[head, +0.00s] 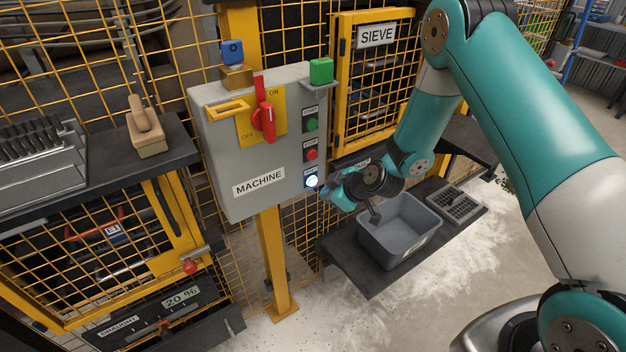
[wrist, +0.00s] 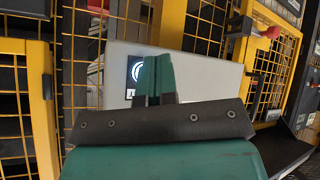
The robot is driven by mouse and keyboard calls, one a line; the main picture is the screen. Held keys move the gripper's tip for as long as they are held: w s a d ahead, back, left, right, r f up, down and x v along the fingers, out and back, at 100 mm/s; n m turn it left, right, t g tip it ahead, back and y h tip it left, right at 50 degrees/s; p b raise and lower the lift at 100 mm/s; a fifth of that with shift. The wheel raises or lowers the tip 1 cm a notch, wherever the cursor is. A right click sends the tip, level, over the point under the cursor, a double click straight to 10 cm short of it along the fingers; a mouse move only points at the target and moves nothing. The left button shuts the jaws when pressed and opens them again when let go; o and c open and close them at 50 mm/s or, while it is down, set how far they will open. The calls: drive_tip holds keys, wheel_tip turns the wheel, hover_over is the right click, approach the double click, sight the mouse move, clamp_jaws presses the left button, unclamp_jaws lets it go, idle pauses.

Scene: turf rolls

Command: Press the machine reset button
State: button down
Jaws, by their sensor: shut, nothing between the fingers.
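The grey machine panel (head: 235,150) is labelled MACHINE and stands on a yellow post. Its right edge carries a column of buttons. The lowest is a glowing white-blue button (head: 312,181), whose label is too small to read surely. In the wrist view a lit blue-white round mark (wrist: 136,70) shows on the panel, partly covered by my fingers. My gripper (head: 326,192) is shut and empty, its tip just right of and slightly below the lit button. Whether it touches the button cannot be told. In the wrist view the closed fingers (wrist: 155,78) point toward the panel.
Above the lit button are a red button (head: 311,154) and a green one (head: 312,124). A red rotary handle (head: 264,115) sticks out from the panel. A grey bin (head: 402,240) stands on a dark shelf below my wrist. Yellow mesh guards surround the panel.

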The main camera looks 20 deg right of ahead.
drive_tip(key=shift+w+a, duration=0.25)
drive_tip(key=shift+w, duration=0.7)
idle(1.4)
drive_tip(key=shift+w+a+b, duration=0.15)
drive_tip(key=shift+w+b, duration=0.2)
drive_tip(key=shift+b, duration=0.05)
drive_tip(key=shift+w+a, duration=0.15)
drive_tip(key=shift+w, duration=0.3)
idle(0.5)
drive_tip(key=shift+s+b, duration=0.2)
drive_tip(key=shift+b, duration=0.1)
drive_tip(key=shift+s+d, duration=0.3)
drive_tip(key=shift+s, duration=0.3)
